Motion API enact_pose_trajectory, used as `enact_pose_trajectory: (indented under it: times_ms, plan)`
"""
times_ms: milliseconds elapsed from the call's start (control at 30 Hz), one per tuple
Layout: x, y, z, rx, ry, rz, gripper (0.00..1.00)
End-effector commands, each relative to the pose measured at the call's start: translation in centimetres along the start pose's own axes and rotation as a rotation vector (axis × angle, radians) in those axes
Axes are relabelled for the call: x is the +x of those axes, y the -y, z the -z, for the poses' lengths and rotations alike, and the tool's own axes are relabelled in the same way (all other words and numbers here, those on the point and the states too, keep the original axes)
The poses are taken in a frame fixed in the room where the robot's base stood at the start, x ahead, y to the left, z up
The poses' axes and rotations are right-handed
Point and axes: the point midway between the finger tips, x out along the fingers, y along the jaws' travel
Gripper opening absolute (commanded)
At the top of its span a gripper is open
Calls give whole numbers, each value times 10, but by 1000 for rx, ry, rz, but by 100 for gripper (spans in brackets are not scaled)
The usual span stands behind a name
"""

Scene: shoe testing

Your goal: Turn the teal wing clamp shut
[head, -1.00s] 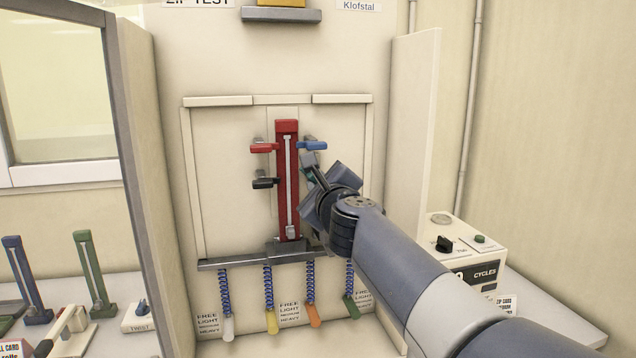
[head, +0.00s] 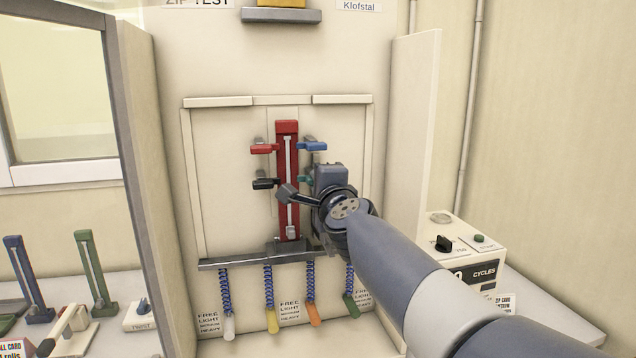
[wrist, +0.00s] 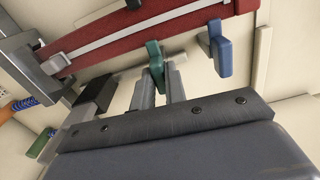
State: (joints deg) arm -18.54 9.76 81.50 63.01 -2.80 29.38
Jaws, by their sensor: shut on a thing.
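The teal wing clamp (wrist: 154,56) is at the right edge of the red zip strip (head: 287,160), below the blue clamp (head: 313,146). In the head view only a small teal part (head: 307,181) shows beside my gripper. In the wrist view my gripper (wrist: 160,77) is shut on the clamp's wing, with one finger on each side. The clamp's other end is at the edge of the red strip. My gripper and wrist hide most of the clamp in the head view.
A red clamp (head: 264,148) and a black clamp (head: 264,184) sit left of the strip. A grey ledge (head: 230,262) with several coiled cords lies below. A side panel (head: 412,130) stands to the right, with a cycles box (head: 462,250) beyond it.

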Motion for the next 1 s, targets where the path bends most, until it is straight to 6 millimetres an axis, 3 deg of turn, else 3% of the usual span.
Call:
enact_pose_trajectory:
  times_ms: [633,667,700,900,1000]
  plan:
    - [0,-1,0,-59,0,-1,0]
    - [0,-1,0,-59,0,-1,14]
    - [0,-1,0,-59,0,-1,17]
    - [0,-1,0,-57,0,-1,33]
    - [0,0,0,-57,0,-1,35]
